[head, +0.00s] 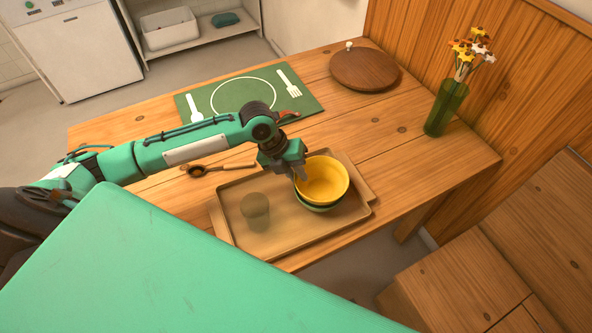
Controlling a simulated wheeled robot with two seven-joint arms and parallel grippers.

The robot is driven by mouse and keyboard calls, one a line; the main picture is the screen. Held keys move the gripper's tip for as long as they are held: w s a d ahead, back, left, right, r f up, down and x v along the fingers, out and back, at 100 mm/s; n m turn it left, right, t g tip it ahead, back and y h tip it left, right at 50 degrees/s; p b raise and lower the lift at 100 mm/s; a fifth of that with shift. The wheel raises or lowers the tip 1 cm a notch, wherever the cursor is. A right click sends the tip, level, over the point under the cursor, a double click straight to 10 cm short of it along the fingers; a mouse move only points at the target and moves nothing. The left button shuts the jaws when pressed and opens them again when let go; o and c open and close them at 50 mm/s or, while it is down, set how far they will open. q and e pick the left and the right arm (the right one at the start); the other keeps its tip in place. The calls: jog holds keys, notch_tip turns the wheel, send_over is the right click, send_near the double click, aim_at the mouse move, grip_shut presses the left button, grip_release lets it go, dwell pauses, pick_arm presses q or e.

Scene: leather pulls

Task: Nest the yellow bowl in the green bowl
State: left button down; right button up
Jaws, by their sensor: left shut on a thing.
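The yellow bowl (324,181) is in the head view, right of the middle, over the right part of the tray. The green bowl (320,208) shows as a rim and wall just under the yellow bowl. The yellow bowl sits in or right at the mouth of the green one; its underside is hidden, so I cannot tell if it rests fully. My left gripper (298,174) comes in from the left and is shut on the yellow bowl's left rim. My right gripper is not in view.
A green placemat (203,105), a round wooden board (364,69) and a green vase (446,106) with flowers stand farther back.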

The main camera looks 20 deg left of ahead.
pick_arm(q)
jog(key=c, duration=1.4)
grip_release()
jog(key=shift+o, duration=0.5)
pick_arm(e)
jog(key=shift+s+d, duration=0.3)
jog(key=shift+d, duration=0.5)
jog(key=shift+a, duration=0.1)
pick_arm(q)
jog(key=shift+r+p, duration=0.55)
jog(key=shift+r, duration=0.05)
notch_tip(320, 180, up, 3)
jog(key=p, duration=0.3)
jog(key=shift+r, duration=0.2)
notch_tip(320, 180, up, 4)
jog(key=p, duration=0.3)
jog(key=shift+r+p, duration=0.25)
jog(key=shift+p, duration=0.05)
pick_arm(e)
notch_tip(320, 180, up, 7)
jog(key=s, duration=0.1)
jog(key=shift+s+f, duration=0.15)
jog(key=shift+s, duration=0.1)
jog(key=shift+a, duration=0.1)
